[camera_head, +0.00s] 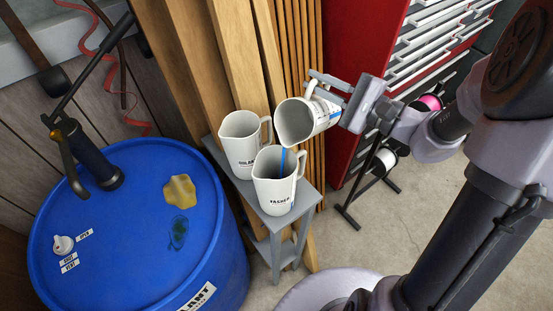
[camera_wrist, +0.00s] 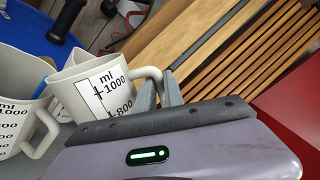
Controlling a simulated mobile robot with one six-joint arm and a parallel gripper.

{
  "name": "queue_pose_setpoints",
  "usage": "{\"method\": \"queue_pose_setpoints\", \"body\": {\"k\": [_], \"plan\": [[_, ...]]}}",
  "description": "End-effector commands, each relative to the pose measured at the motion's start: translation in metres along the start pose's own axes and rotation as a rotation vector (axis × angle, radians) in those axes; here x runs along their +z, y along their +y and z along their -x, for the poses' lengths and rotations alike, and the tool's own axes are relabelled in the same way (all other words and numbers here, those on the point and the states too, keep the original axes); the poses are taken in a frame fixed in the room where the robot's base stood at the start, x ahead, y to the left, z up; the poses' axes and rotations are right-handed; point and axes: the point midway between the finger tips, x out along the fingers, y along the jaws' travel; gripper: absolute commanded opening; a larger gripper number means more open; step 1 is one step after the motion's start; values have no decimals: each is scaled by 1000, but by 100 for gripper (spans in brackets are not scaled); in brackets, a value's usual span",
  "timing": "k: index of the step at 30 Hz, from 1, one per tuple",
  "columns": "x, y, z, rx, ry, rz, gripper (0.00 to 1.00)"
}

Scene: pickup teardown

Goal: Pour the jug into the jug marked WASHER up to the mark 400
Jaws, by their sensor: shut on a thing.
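My gripper (camera_head: 331,88) is shut on the handle of a pale jug (camera_head: 302,118), which it holds tilted with its mouth toward the lower left. A thin blue stream falls from its lip into the jug marked WASHER (camera_head: 273,196), which stands upright on a small grey stand. The liquid level inside the WASHER jug cannot be made out, and its 400 mark is not readable. In the wrist view the held jug (camera_wrist: 75,98) shows an ml scale with 1000 and 800, and its handle is between my gripper's fingers (camera_wrist: 160,92).
Another pale jug (camera_head: 240,152), its label partly readable, stands behind the WASHER jug on the grey stand (camera_head: 305,197). A blue drum (camera_head: 130,240) with a hand pump is at left. Wooden boards (camera_head: 235,60) and a red drawer cabinet (camera_head: 352,45) stand behind.

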Motion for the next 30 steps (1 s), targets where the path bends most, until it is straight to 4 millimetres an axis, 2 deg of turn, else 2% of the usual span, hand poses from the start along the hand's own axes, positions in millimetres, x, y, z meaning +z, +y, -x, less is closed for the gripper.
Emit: {"method": "queue_pose_setpoints", "body": {"k": [30], "plan": [[6, -3, 0, -2, -1, 37, 0]]}}
